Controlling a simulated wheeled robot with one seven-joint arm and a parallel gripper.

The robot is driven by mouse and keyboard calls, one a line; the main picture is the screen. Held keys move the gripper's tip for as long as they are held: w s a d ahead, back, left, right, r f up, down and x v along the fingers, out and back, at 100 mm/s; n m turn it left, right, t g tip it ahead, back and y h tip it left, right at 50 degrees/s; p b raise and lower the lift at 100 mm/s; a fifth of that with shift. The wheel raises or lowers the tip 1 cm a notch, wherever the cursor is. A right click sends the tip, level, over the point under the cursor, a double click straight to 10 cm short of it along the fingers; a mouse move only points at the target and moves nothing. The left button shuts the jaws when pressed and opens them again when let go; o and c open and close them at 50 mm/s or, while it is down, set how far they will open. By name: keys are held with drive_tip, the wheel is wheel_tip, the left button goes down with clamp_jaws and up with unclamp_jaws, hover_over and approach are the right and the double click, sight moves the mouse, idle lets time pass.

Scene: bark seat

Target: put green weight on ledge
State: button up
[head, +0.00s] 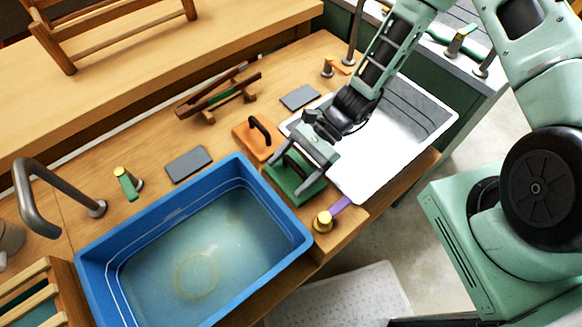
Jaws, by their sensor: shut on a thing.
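The green weight (299,198) is a green block on the wooden counter, between the blue tub and the white sink. My gripper (293,182) comes down over it from the upper right, with its fingers shut on the weight. The fingers hide much of the weight's top and handle. I cannot tell whether the block touches the counter. A long raised wooden ledge (130,85) runs along the back of the counter at the upper left.
An orange weight (252,146) with a black handle stands just behind the green one. The blue water tub (301,236) is in front at left. A brass tap with a purple lever (338,206) is close at right. A wooden rack (115,28) stands on the ledge. Grey slabs (189,164) lie on the counter.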

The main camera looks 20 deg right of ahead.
drive_tip(key=o, duration=1.5)
drive_tip(key=shift+c, duration=0.2)
drive_tip(key=b+v, duration=0.2)
drive_tip(key=v, duration=0.9)
drive_tip(key=s+a+r+n+t+h, duration=0.2)
drive_tip(key=s+r+n+h, duration=0.3)
drive_tip(key=s+r+n, duration=0.2)
drive_tip(key=s+a+r+n+t+h, duration=0.2)
drive_tip(key=s+r+n+h, duration=0.3)
drive_tip(key=r+n, duration=0.7)
drive_tip(key=shift+s+a+n+t+h, duration=0.3)
drive_tip(key=shift+s+a+n+t, duration=0.15)
drive_tip(key=shift+s+n, duration=0.8)
drive_tip(key=shift+s+r+m, duration=0.1)
drive_tip(key=shift+s+m, duration=0.05)
drive_tip(key=shift+m, duration=0.1)
